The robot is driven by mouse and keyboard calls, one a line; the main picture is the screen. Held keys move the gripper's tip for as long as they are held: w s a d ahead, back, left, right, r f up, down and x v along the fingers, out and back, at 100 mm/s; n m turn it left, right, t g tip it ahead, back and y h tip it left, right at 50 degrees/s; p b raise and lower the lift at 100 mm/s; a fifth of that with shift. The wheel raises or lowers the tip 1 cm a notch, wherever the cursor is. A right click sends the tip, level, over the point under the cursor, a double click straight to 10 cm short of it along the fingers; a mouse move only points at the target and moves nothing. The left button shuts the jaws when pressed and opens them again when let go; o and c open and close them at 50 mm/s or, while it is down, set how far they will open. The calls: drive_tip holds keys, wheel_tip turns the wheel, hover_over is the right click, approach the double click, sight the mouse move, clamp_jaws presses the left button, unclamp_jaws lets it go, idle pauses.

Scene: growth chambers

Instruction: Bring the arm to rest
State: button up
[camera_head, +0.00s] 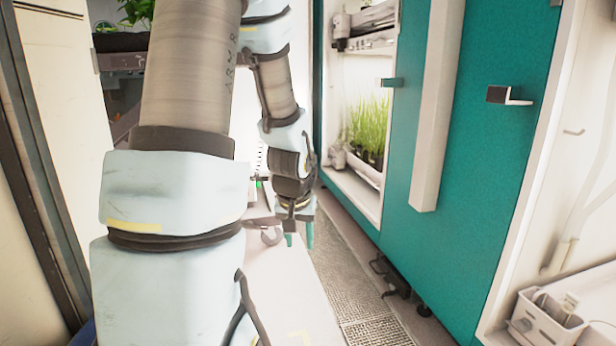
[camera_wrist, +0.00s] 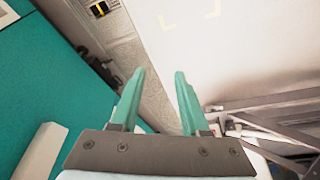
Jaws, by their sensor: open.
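My arm (camera_head: 190,90) fills the left of the head view and bends over and down toward the middle. My gripper (camera_head: 299,241) hangs at its end, pointing downward, with two teal fingers apart. The wrist view shows the same gripper (camera_wrist: 158,80) open, with nothing between its fingers. Below it in that view are a pale flat surface and a strip of grey floor.
A teal chamber door (camera_head: 490,150) with a white vertical handle stands at the right. An open chamber beside it holds green seedlings (camera_head: 369,130). A white caddy (camera_head: 545,322) is at the lower right. A textured floor mat (camera_head: 345,285) runs along the chambers.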

drive_tip(key=s+a+r+g, duration=0.1)
drive_tip(key=s+a+r, duration=0.1)
drive_tip(key=s, duration=0.3)
drive_tip(key=s+a+r+g, duration=0.1)
drive_tip(key=s+a+r, duration=0.2)
drive_tip(key=s, duration=0.2)
wheel_tip(320, 180, up, 37)
drive_tip(key=p, duration=3.9)
drive_tip(key=shift+d+r+n, duration=0.15)
drive_tip(key=shift+r+n, duration=0.05)
drive_tip(key=shift+n, duration=0.1)
